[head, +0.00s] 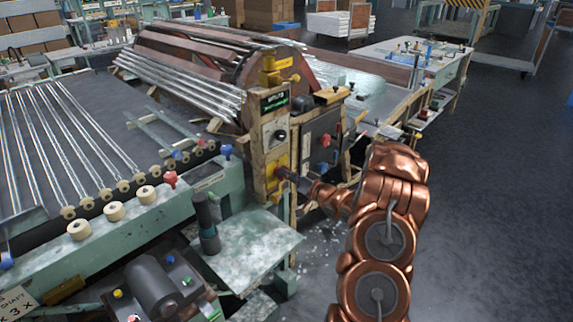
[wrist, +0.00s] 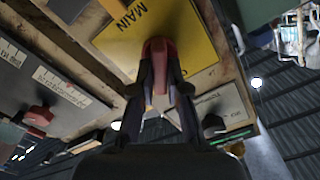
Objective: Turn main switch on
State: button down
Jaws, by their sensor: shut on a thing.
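The main switch is a red handle (wrist: 158,52) on a yellow plate (wrist: 190,30) that reads "MAIN" in the wrist view. In the head view the yellow plate (head: 274,178) is low on the wooden post of the machine. My gripper (wrist: 160,75) is shut on the red handle, with a dark finger on each side of it. The plate's lettering is partly covered, so the switch's position cannot be read.
A black knob (head: 281,135) on a pale plate is above the switch. A dark panel with a red knob (head: 325,141) is just right of it. A green bench (head: 250,240) with a dark upright cylinder stands in front. Open floor (head: 480,200) lies to the right.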

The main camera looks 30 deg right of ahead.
jog(key=m+p, duration=0.2)
jog(key=m, duration=0.1)
jog(key=m+p, duration=0.3)
jog(key=m, duration=0.1)
jog(key=m+p, duration=0.2)
jog(key=m, duration=0.2)
jog(key=shift+d+f+p, duration=0.15)
jog(key=shift+f+p, duration=0.15)
jog(key=shift+f, duration=0.1)
jog(key=c, duration=1.2)
grip_release()
jog(key=shift+o, duration=0.2)
jog(key=v, duration=1.2)
